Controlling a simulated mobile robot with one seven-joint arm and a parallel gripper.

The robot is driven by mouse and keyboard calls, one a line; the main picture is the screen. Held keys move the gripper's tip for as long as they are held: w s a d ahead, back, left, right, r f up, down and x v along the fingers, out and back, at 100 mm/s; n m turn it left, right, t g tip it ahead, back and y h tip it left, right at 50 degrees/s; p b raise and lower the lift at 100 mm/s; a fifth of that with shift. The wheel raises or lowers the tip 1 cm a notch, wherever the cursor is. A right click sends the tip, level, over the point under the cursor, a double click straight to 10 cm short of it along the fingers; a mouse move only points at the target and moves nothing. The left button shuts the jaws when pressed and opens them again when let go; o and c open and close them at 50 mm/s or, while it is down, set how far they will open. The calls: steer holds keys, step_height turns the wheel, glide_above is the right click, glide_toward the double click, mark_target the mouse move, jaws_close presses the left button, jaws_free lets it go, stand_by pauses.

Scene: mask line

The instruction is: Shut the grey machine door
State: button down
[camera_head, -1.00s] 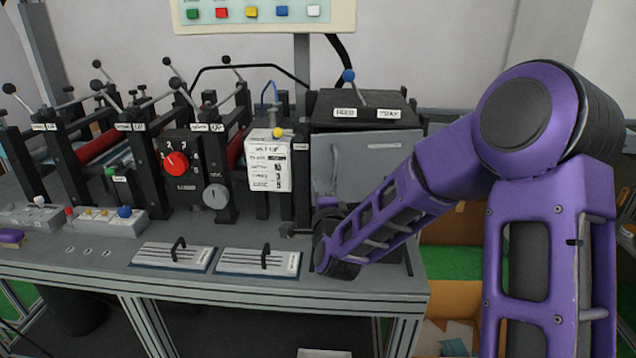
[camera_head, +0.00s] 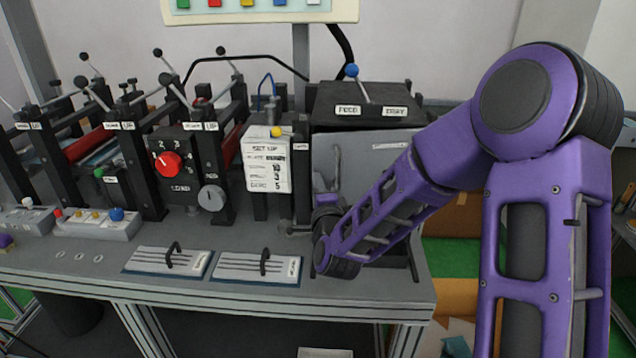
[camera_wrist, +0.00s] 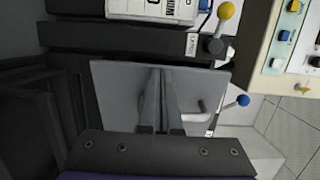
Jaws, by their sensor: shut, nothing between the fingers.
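The grey machine door (camera_head: 375,158) is a flat panel with a label, on the front of the black-topped machine at the right end of the bench. My forearm covers its lower right part. A bent grey handle (camera_head: 335,172) shows near its left side. In the wrist view, which is turned sideways, the door (camera_wrist: 112,95) fills the middle and its handle (camera_wrist: 196,111) is to the right of my fingers. My gripper (camera_wrist: 158,72) is shut and empty, its fingers in front of the panel; I cannot tell whether they touch it. In the head view my forearm and wrist hide the fingers.
The machine's black top (camera_head: 365,103) carries a blue-knobbed lever (camera_head: 352,72). A white set-up card (camera_head: 266,162) and yellow knob (camera_head: 277,132) are close to its left. Two handled plates (camera_head: 255,267) lie on the bench front. A button panel (camera_head: 260,10) hangs above.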

mark_target(314, 168)
steer(key=w+m+h+b, duration=0.1)
steer(key=w+h+b, duration=0.1)
steer(key=w+h, duration=0.1)
steer(key=w+a+m+h+b, duration=0.1)
steer(key=w+m+h+b, duration=0.1)
steer(key=w+b, duration=0.1)
steer(key=shift+a+m+h, duration=0.15)
steer(key=shift+m+h, duration=0.15)
steer(key=shift+h, duration=0.1)
steer(key=shift+w+r+m+h+b, duration=0.1)
steer(key=shift+r+m+h+b, duration=0.2)
steer(key=shift+h, duration=0.1)
steer(key=shift+f, duration=0.1)
